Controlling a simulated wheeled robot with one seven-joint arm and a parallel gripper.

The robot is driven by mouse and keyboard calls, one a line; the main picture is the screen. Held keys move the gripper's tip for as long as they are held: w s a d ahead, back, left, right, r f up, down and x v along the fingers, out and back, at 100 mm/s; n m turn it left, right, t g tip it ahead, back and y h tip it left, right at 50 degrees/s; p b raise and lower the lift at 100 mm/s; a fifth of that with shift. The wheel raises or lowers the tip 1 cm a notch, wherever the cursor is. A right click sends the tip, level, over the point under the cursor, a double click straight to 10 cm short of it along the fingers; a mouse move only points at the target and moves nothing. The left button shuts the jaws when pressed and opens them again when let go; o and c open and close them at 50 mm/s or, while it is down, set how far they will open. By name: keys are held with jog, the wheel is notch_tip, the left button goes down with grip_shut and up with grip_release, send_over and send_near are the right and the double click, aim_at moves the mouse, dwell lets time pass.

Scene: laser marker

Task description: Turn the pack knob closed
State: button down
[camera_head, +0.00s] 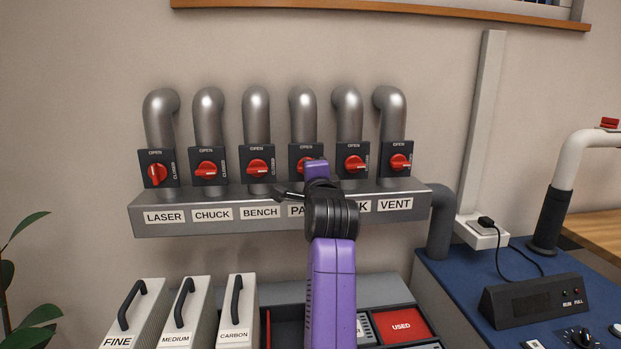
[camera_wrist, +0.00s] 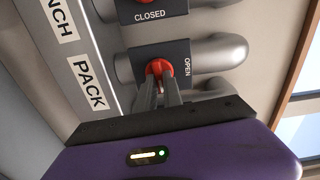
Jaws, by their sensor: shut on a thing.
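The pack knob is a round red knob (camera_head: 297,165) on a dark plate, fourth from the left in the valve row. It also shows in the wrist view as a red knob (camera_wrist: 155,68), with OPEN printed to its right. My gripper (camera_wrist: 168,90) is shut on the knob, its two grey fingers at the knob's lower side in that view. In the head view my gripper (camera_head: 313,172) covers much of the plate and part of the PACK label (camera_wrist: 86,84). The knob's pointer direction and its CLOSED print are hidden.
Neighbouring knobs sit close on both sides: the bench knob (camera_head: 258,167) on the left and another red knob (camera_head: 354,163) on the right. The grey label ledge (camera_head: 281,231) juts out below. White boxes with black handles (camera_head: 183,312) stand at lower left.

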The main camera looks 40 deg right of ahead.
jog(key=shift+f+m, duration=0.1)
jog(key=shift+m, duration=0.4)
jog(key=c, duration=1.5)
grip_release()
jog(key=shift+b+v, duration=0.55)
jog(key=shift+v, duration=3.35)
